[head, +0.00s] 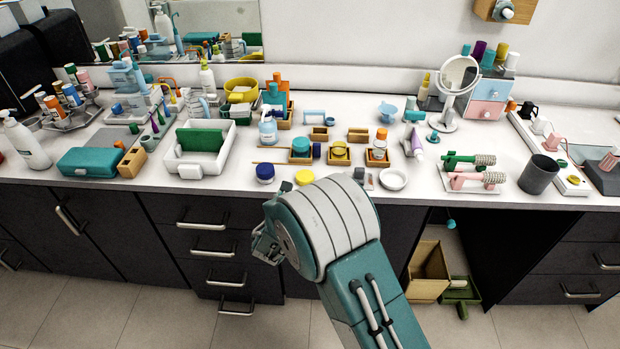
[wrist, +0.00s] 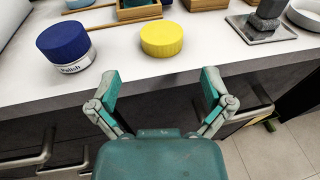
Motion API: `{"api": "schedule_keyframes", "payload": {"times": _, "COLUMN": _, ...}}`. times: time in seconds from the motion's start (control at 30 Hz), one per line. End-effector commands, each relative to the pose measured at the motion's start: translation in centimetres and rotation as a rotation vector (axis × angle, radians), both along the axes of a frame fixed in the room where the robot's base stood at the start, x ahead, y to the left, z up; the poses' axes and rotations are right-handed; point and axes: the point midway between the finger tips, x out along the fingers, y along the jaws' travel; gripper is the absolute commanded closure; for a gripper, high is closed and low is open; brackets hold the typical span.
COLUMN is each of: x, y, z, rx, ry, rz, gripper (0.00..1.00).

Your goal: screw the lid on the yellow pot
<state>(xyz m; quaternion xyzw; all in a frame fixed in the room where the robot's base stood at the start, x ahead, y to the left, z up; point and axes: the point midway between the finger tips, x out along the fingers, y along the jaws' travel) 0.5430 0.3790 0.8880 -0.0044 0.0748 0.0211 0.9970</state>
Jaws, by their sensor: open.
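A ribbed yellow lid (head: 304,177) lies flat on the white counter near its front edge. It also shows in the wrist view (wrist: 162,39), ahead of my gripper. A yellow pot (head: 340,150) stands in a small wooden tray behind the lid in the head view; I cannot tell whether its top is open. My gripper (wrist: 161,80) is open and empty, its two fingers spread at the counter's front edge, with the lid beyond and between them, apart from both. In the head view my wrist hides most of the gripper.
A blue-lidded jar (wrist: 66,48) marked "Polish" stands left of the yellow lid. Wooden trays with a teal jar (head: 300,148) and an orange-topped jar (head: 378,147) flank the yellow pot. A white dish (head: 393,180) sits to the right. A narrow bare strip surrounds the lid.

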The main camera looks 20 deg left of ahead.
Motion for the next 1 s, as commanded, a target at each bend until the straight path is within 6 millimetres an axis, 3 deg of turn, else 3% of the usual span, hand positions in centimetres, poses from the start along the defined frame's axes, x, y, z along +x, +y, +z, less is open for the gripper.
{"api": "schedule_keyframes", "payload": {"times": 0.1, "x": 2.0, "y": -0.4, "z": -0.2, "rx": 0.005, "ry": 0.000, "rz": -0.004, "gripper": 0.00}}
{"api": "schedule_keyframes", "payload": {"times": 0.33, "x": 4.0, "y": -0.8, "z": -0.3, "rx": 0.011, "ry": 0.000, "rz": -0.005, "gripper": 0.00}}
{"api": "schedule_keyframes", "payload": {"times": 0.6, "x": 7.7, "y": 0.1, "z": -1.4, "rx": 0.006, "ry": 0.000, "rz": -0.004, "gripper": 0.00}}
{"api": "schedule_keyframes", "payload": {"times": 0.9, "x": 8.3, "y": 0.0, "z": -1.3, "rx": 0.008, "ry": 0.001, "rz": -0.003, "gripper": 0.00}}
{"api": "schedule_keyframes", "payload": {"times": 1.0, "x": 8.3, "y": -0.2, "z": -1.3, "rx": 0.009, "ry": 0.001, "rz": -0.003, "gripper": 0.23}}
